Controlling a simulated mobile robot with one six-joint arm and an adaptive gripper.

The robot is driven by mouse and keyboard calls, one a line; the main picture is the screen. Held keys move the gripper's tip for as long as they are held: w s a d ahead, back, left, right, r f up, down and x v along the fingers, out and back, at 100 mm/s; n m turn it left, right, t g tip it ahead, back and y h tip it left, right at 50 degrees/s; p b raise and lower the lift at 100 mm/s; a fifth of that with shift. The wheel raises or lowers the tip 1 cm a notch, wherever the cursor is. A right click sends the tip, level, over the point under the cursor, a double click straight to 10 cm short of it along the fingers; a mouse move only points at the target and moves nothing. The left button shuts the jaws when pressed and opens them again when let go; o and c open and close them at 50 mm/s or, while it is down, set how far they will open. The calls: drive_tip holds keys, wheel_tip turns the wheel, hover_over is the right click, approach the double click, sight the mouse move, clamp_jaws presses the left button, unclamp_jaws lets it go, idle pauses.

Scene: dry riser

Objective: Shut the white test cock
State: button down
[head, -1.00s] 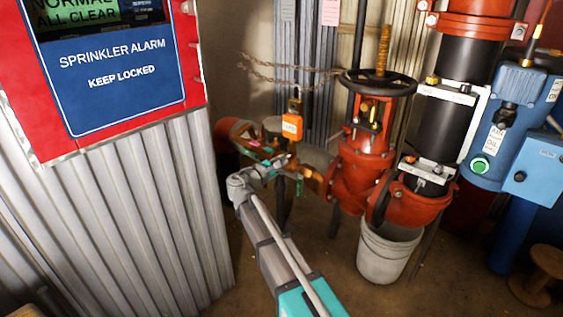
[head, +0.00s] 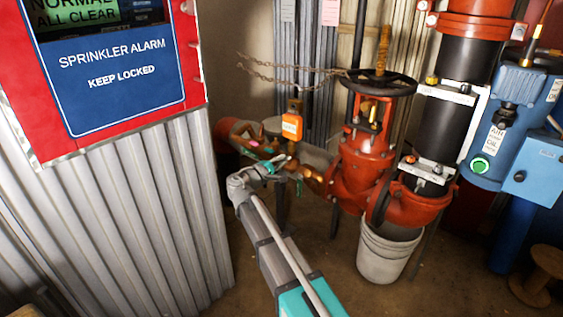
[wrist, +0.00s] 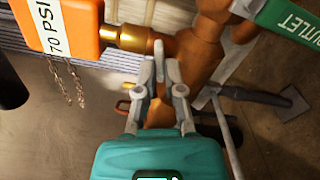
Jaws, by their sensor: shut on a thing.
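My gripper (wrist: 161,72) is at the brass pipework in the wrist view, its two grey fingers closed around a narrow pale lever. The lever appears to be the handle of the white test cock (wrist: 159,82); its body is mostly hidden by the fingers. In the head view my gripper (head: 286,170) reaches the small pipework left of the red valve, and the cock cannot be made out there. The lever's exact angle to the pipe is hard to tell.
An orange block (wrist: 68,24) marked 70 PSI and a green OUTLET tag (wrist: 292,22) are close to my gripper. A red valve with a black handwheel (head: 378,82) stands to the right, above a white bucket (head: 388,252). The red alarm cabinet (head: 120,75) stands left.

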drive_tip(key=m, duration=0.4)
drive_tip(key=shift+s, duration=0.15)
drive_tip(key=c, duration=0.8)
unclamp_jaws()
drive_tip(key=shift+o, duration=0.2)
drive_tip(key=shift+v, duration=2.45)
